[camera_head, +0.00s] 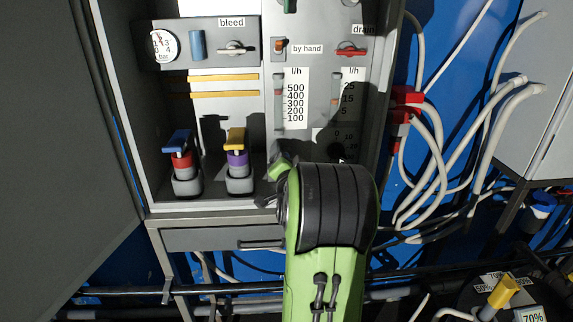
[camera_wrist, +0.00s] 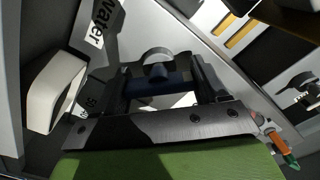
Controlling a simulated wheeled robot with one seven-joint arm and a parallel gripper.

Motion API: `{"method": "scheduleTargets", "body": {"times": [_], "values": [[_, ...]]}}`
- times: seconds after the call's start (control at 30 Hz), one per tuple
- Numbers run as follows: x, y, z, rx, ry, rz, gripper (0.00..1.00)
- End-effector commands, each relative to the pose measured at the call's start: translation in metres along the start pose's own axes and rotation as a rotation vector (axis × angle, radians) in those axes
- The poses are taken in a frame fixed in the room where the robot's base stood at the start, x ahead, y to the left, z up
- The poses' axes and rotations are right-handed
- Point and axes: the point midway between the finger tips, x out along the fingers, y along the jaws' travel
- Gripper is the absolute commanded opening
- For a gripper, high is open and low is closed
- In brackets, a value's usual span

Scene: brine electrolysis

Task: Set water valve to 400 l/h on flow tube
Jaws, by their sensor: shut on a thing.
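The flow tube (camera_head: 278,105) stands upright on the panel in the head view, beside an l/h scale (camera_head: 295,97) marked 100 to 500. A small reddish mark shows in the tube near the 400 line; the exact reading is too small to tell. In the wrist view, my gripper (camera_wrist: 163,88) is shut on a dark blue valve handle (camera_wrist: 152,82), in front of a round grey fitting (camera_wrist: 157,55). A "Water" label (camera_wrist: 103,22) is close by. In the head view, my arm hides the fingers and the handle.
A second flow tube (camera_head: 335,95) with a smaller l/h scale stands to the right. A red drain handle (camera_head: 352,52) and a bleed valve (camera_head: 236,47) are above. A blue-topped valve (camera_head: 181,145) and a yellow-topped valve (camera_head: 237,145) stand left of my arm. Pale hoses (camera_head: 440,150) hang at right.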

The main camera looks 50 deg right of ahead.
Motion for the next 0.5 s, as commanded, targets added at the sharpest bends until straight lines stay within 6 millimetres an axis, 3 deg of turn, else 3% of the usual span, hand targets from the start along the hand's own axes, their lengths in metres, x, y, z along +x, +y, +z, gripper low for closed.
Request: {"method": "scheduleTargets", "body": {"times": [0.5], "values": [[0.0000, 0.0022, -0.0001, 0.428, 0.009, -0.010, 0.42]]}}
